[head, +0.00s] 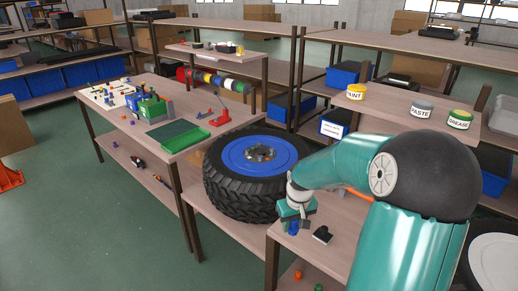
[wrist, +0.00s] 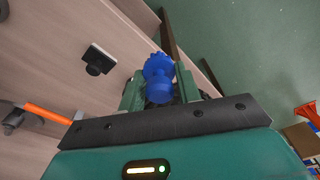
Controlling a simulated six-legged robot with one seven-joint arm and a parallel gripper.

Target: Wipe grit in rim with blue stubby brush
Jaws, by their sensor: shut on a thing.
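The blue stubby brush (wrist: 158,70) is between the two green fingers of my gripper (wrist: 160,88) in the wrist view. My gripper is shut on it. In the head view my gripper (head: 295,212) is low over the bench near its front left edge, and the brush (head: 292,228) shows just below it. I cannot tell whether the brush touches the bench top. The wheel (head: 238,195) lies flat, left of and behind my gripper, with its blue rim (head: 236,152) facing up. Greyish-brown bits show around the rim's middle (head: 261,153), too small to tell grit from hub parts.
A black-and-white block-like tool (head: 322,235) lies beside my gripper; it also shows in the wrist view (wrist: 97,60). An orange-handled tool (wrist: 48,114) lies farther along the bench. Paint (head: 356,92), paste (head: 421,110) and grease (head: 459,119) tins stand on a raised shelf.

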